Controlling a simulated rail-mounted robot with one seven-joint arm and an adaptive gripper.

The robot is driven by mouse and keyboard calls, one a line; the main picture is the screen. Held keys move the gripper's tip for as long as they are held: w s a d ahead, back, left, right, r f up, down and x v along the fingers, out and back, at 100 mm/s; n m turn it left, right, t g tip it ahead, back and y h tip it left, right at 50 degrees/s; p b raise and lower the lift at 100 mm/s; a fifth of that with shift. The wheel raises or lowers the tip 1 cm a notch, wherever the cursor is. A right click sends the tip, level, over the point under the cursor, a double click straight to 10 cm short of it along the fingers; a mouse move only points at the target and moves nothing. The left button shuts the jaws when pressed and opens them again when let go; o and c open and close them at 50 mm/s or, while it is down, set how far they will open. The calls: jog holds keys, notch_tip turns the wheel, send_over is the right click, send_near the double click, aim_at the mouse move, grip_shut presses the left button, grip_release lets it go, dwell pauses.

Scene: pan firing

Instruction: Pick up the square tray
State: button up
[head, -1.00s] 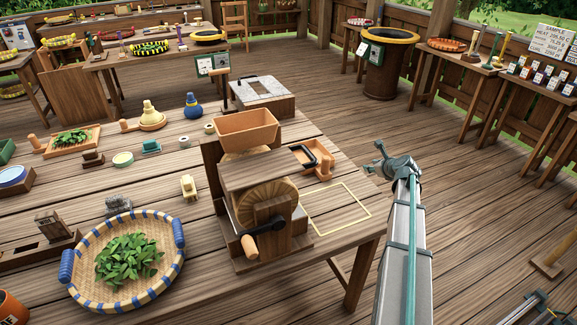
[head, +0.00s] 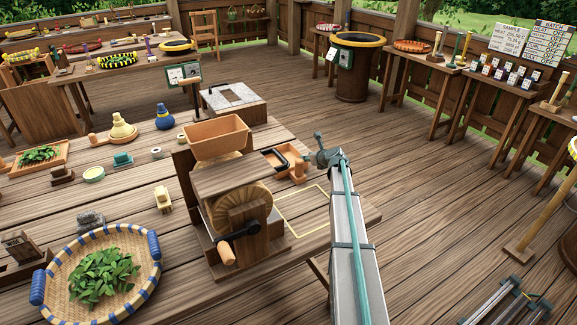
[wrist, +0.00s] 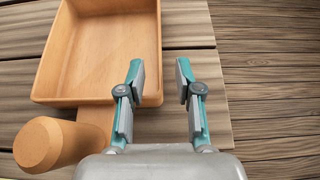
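The square tray (head: 293,152) is orange-brown wood and lies at the right end of the near table, just behind the mill. In the wrist view the tray (wrist: 105,45) looks empty, and its far end is cut off. A round knob (wrist: 45,143) stands at its near side. My gripper (head: 313,160) is just right of the tray in the head view. In the wrist view my gripper (wrist: 159,64) is open and empty, its fingers on either side of the tray's right wall in the picture. I cannot tell their height above the rim.
The wooden mill (head: 235,195) with its hopper and black crank stands close to the tray. A yellow outlined rectangle (head: 318,225) marks bare table in front. A basket of leaves (head: 62,285) is at the front left. Open floor lies to the right.

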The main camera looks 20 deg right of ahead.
jog(key=p+x, duration=0.1)
jog(key=x, duration=0.3)
jog(key=shift+w+r, duration=0.1)
grip_shut()
